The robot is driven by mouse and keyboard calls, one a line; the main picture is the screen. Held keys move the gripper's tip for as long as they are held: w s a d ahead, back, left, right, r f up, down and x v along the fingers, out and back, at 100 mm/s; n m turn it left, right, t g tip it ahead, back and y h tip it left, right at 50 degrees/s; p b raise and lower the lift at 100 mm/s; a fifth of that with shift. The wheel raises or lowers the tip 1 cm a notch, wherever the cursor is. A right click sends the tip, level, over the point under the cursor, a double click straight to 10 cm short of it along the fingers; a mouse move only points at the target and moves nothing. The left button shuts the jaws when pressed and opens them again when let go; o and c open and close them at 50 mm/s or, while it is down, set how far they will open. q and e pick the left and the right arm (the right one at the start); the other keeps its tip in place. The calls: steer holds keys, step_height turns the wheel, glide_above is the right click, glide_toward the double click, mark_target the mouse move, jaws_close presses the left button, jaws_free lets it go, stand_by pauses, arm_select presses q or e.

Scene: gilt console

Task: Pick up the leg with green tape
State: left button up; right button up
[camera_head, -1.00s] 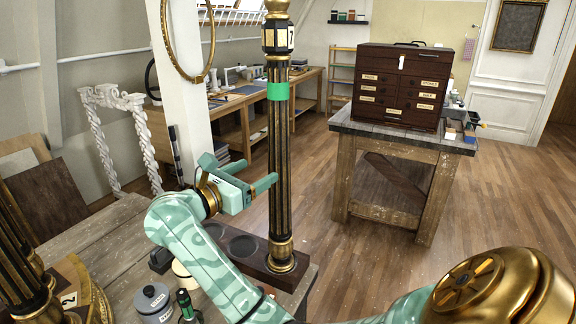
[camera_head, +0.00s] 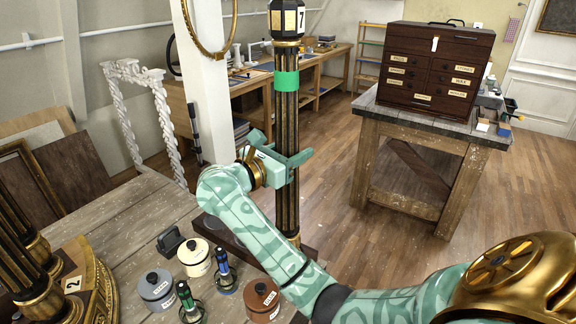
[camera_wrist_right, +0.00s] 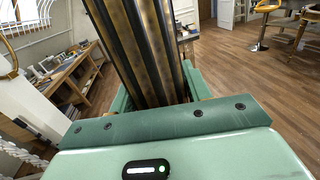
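The leg with green tape (camera_head: 287,110) is a tall dark fluted column with gilt bands. It stands upright on a dark wooden base (camera_head: 309,252), partly hidden by my right arm. A green tape band (camera_head: 286,81) wraps it below a numbered collar (camera_head: 287,20). My right gripper (camera_head: 284,150) is at the leg below the tape, one finger crossing in front, the other on its far side. In the right wrist view the leg (camera_wrist_right: 150,50) fills the space between the fingers. The fingers look spread wide; firm contact cannot be made out. My left gripper is out of view.
Tins (camera_head: 157,288) and small bottles stand on the worn table (camera_head: 120,235), close to my right forearm. Other dark fluted legs (camera_head: 22,255) stand at the left. A drawer chest (camera_head: 436,68) sits on a bench further right; open floor lies between.

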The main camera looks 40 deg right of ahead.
steer(key=shift+d, duration=0.1)
steer(key=c, duration=0.5)
steer(key=shift+d+f, duration=0.15)
steer(key=shift+d, duration=0.15)
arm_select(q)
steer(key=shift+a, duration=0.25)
arm_select(e)
steer(key=shift+w+a, duration=0.1)
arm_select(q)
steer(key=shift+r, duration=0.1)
